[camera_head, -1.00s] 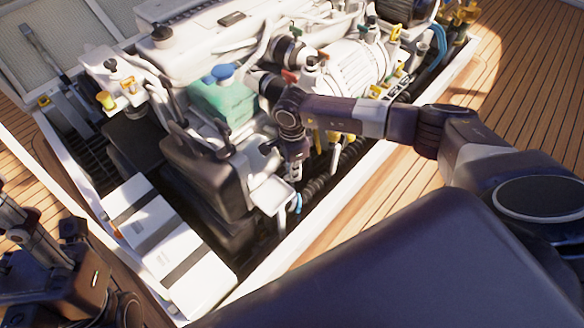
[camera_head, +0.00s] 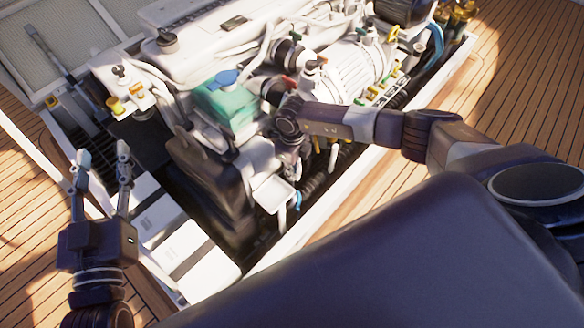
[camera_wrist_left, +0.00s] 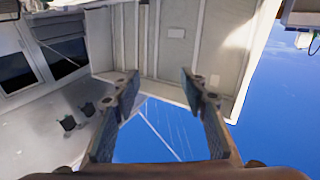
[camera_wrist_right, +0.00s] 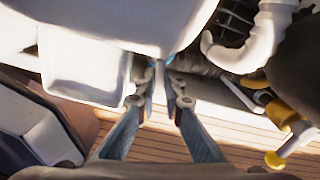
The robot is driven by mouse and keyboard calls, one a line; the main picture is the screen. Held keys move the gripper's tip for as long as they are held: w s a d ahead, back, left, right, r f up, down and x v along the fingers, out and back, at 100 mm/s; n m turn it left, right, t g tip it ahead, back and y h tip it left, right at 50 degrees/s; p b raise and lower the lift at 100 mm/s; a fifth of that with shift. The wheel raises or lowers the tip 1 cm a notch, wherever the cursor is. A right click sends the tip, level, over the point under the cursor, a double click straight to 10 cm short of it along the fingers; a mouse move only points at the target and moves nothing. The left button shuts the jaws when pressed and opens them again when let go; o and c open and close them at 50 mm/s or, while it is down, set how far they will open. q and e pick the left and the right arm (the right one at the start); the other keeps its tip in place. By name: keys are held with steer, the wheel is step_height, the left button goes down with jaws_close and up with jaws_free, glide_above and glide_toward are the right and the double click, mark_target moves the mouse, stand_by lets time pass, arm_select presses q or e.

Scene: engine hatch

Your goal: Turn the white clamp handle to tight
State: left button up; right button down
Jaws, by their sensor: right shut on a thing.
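My right gripper (camera_head: 292,168) reaches down at the near side of the engine, beside the white tray-like part (camera_head: 272,192). In the right wrist view its fingertips (camera_wrist_right: 162,84) are close together on a narrow pale piece, which appears to be the white clamp handle (camera_wrist_right: 160,80). The fingers hide most of it, so its angle cannot be told. A small bit of blue shows just beyond the tips. My left gripper (camera_head: 103,158) is open and empty, pointing up over the left side of the hatch. Its spread fingers also show in the left wrist view (camera_wrist_left: 160,92).
The white engine (camera_head: 225,40) and a green tank with a blue cap (camera_head: 226,104) stand behind my right gripper. A dark box (camera_head: 210,180) is left of it. Yellow-handled valves (camera_wrist_right: 288,130) and hoses are close on the right. The wooden deck (camera_head: 350,200) is clear.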

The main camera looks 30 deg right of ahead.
arm_select(q)
step_height(320, 180, down, 9)
steer(key=s+a+g+y+p, duration=0.1)
steer(key=s+g, duration=0.1)
steer(key=g, duration=0.2)
steer(key=shift+a+f+g+y, duration=0.2)
steer(key=shift+a+g+y, duration=0.2)
arm_select(e)
steer(key=m, duration=0.3)
arm_select(q)
steer(key=shift+s, duration=0.1)
arm_select(e)
steer(key=c, duration=2.3)
jaws_free()
step_height(320, 180, up, 12)
steer(key=shift+r, duration=0.1)
